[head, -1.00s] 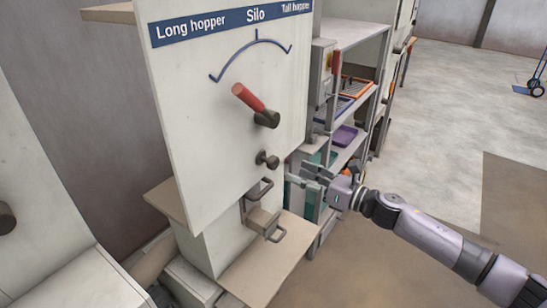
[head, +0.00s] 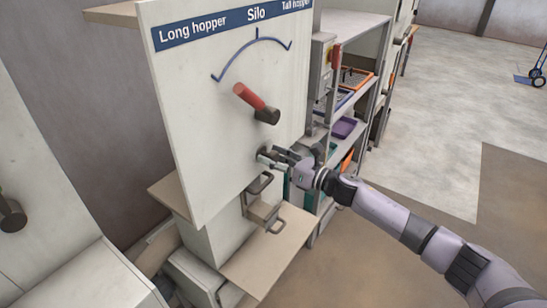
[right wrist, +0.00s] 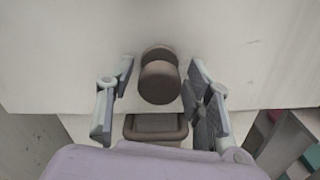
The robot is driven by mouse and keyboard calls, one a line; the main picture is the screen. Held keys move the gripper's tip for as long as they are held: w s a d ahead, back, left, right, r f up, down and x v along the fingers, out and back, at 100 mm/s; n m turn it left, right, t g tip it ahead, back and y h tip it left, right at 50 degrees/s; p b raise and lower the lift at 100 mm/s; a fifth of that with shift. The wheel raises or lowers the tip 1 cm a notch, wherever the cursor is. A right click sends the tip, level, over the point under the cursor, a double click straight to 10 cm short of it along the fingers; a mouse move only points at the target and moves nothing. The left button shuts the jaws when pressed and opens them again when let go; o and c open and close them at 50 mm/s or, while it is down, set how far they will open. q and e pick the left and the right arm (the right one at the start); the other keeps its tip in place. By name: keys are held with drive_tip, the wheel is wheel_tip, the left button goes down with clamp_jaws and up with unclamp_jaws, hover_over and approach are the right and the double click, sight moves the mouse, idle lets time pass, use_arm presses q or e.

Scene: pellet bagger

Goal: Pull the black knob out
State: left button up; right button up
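The black knob (right wrist: 160,80) sticks out of the lower part of the white panel (head: 215,130). In the right wrist view it stands between the two open fingers of my right gripper (right wrist: 158,92), with a gap on each side. In the head view my right gripper (head: 274,157) is at the panel and hides most of the knob. My left gripper is not in view.
A red-handled lever (head: 252,100) sits on the panel above the knob, under a blue arc scale. Metal handles (head: 262,184) and a tan ledge (head: 265,255) are below. A shelf rack (head: 350,75) with trays stands close on the right.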

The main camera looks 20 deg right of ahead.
clamp_jaws()
idle(0.3)
idle(0.3)
